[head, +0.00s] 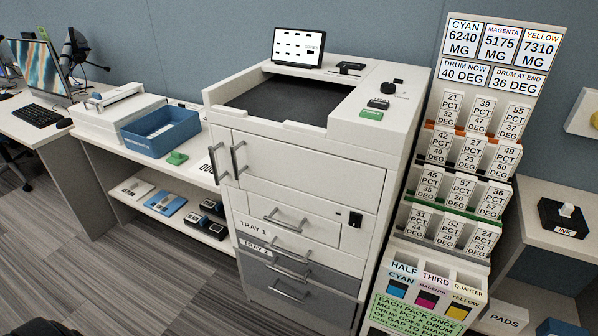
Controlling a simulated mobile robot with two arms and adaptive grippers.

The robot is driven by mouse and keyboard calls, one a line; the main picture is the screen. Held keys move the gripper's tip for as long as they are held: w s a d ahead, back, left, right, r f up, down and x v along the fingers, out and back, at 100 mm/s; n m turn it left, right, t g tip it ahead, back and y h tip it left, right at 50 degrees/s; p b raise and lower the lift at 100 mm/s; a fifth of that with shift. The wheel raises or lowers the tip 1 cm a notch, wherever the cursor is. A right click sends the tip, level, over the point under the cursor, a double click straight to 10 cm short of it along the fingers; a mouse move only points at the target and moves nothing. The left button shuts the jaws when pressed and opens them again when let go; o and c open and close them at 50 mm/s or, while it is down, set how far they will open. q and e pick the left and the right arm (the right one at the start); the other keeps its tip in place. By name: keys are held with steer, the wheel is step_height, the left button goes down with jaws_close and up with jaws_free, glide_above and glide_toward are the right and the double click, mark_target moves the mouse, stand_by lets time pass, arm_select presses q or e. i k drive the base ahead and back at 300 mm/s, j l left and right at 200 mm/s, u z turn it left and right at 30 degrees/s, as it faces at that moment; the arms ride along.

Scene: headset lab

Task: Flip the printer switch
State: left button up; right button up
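The printer (300,150) is a large white cabinet-like machine in the middle of the head view, with a dark recessed top. A small black switch-like part (355,219) sits on its front at the right, beside a tiny dark slot. Its top right ledge carries a black knob-like part (388,88), a small black piece (378,103) and a green block (371,113). I cannot tell which of these is the printer switch, or its position. Neither of my grippers can be made out in this view.
A screen (298,47) stands at the printer's back. Drawers (290,272) with bar handles are closed below. A tall card rack (463,150) stands close on the right. A side table with a blue bin (160,132) is at left. Carpet (130,270) in front is largely clear.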

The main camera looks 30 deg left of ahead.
mark_target(354, 222)
steer(key=i+l+u, duration=0.15)
steer(key=u, duration=0.2)
steer(key=l+u, duration=0.35)
steer(key=i+l+u, duration=0.1)
steer(key=l+u, duration=0.25)
